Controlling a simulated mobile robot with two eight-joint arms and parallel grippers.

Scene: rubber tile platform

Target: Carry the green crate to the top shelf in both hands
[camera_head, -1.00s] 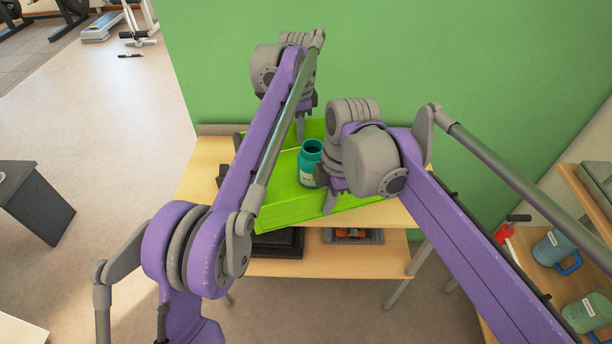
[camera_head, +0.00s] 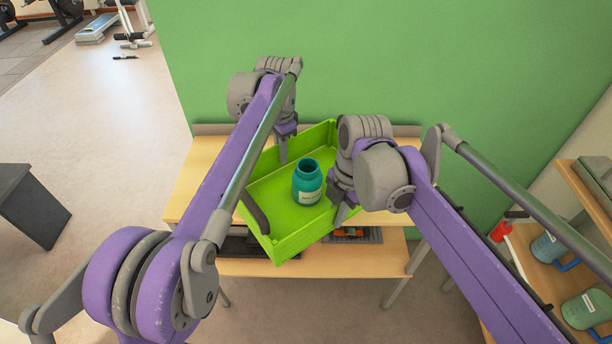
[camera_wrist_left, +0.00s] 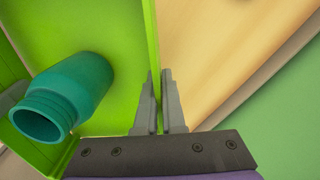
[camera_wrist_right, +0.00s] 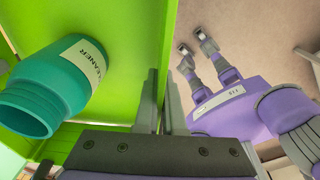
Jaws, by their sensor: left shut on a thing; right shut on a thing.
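The green crate (camera_head: 285,243) is over the wooden shelf unit, turned askew, with its near corner past the unit's front edge. An open teal jar (camera_head: 307,184) with a white label stands in it; the right wrist view shows the label reading "CLEANER". My left gripper (camera_head: 283,155) is shut on the crate's far-left wall; its fingers straddle that wall in the left wrist view (camera_wrist_left: 159,105). My right gripper (camera_head: 343,208) is shut on the right wall, also straddled in the right wrist view (camera_wrist_right: 163,105). Whether the crate touches the top board is unclear.
The top shelf (camera_head: 192,190) has bare wood at left. The lower shelf (camera_head: 290,268) holds a dark tray and a grey tray (camera_head: 352,236) with orange contents. A green wall stands behind.

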